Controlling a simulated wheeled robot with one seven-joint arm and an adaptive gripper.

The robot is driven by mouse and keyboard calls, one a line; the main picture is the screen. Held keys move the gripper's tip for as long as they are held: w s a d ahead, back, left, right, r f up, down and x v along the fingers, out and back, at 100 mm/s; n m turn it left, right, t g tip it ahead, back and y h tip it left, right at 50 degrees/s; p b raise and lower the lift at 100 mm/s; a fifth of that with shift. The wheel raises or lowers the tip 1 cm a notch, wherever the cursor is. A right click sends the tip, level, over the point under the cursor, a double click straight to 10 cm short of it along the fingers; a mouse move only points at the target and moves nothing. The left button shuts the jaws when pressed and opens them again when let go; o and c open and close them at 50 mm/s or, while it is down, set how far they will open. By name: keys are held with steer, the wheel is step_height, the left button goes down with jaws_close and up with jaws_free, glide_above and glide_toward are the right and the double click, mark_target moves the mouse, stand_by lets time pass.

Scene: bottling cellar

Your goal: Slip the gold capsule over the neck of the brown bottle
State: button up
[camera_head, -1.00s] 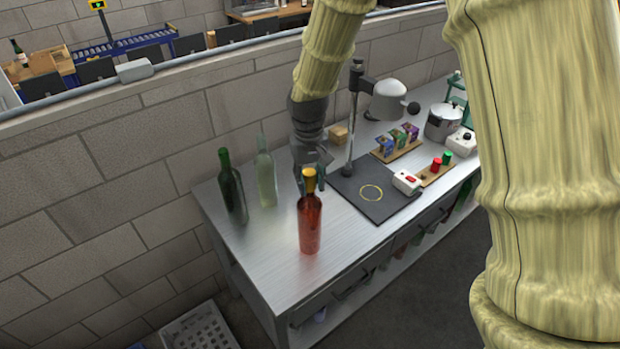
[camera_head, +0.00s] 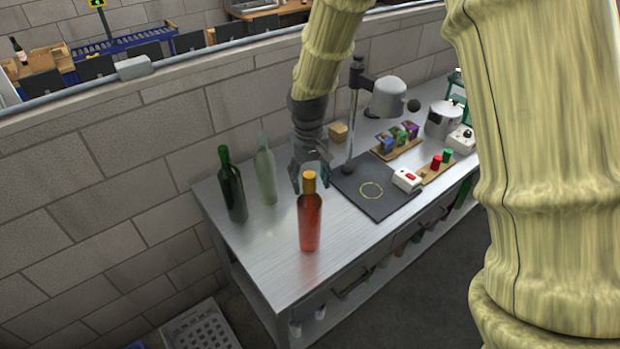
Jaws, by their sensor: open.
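The brown bottle (camera_head: 310,225), reddish in this light, stands upright near the front left part of the steel bench. The gold capsule (camera_head: 309,181) sits upright over the top of its neck. My gripper (camera_head: 311,178) is open, with its fingers showing on either side of the capsule, at or just behind it. From this angle I cannot tell whether a finger touches the capsule or how far down the neck it sits.
A dark green bottle (camera_head: 232,186) and a clear bottle (camera_head: 265,170) stand to the left. A black mat (camera_head: 386,207) with a yellow ring and a stand with a grey head (camera_head: 389,99) lie to the right. A red-button box (camera_head: 406,179) sits on the mat's edge.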

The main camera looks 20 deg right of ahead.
step_height(320, 180, up, 12)
steer(key=shift+a, duration=0.15)
stand_by(0.4)
steer(key=shift+f, duration=0.15)
